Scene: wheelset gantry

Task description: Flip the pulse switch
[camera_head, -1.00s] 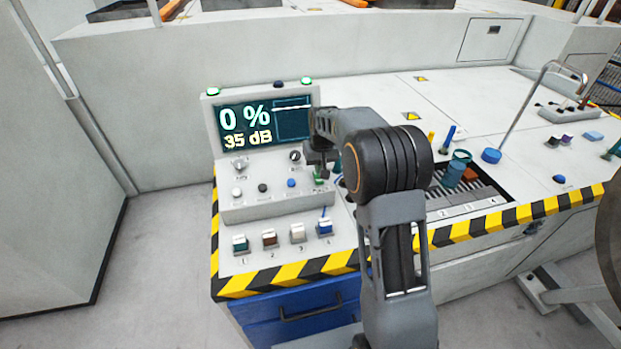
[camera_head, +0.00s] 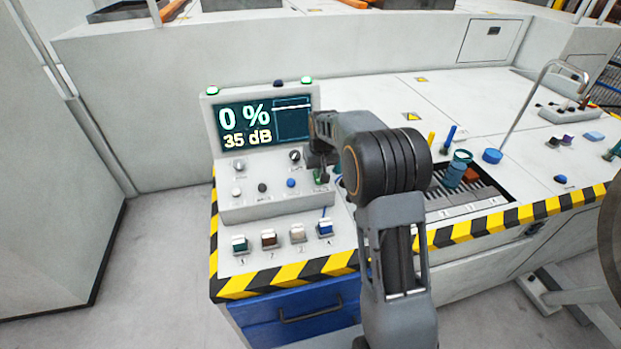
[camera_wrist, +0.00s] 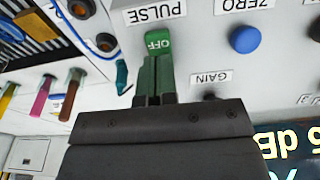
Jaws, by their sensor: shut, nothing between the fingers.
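The pulse switch (camera_wrist: 158,41) is a green rocker marked OFF, under the upside-down PULSE label (camera_wrist: 157,12) in the wrist view. My gripper (camera_wrist: 154,62) is shut and empty, its green-grey fingertips right at the lower edge of the switch. They look to be touching it or very close; I cannot tell which. In the head view my gripper (camera_head: 319,176) is over the right end of the control box (camera_head: 265,212), and the arm partly hides that area. The switch is barely visible there.
A blue ZERO button (camera_wrist: 245,39) and a dark GAIN knob (camera_wrist: 209,97) are close to the switch. The screen (camera_head: 262,123) reads 0 % and 35 dB. A tray with a teal cylinder (camera_head: 455,168) lies right of the arm.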

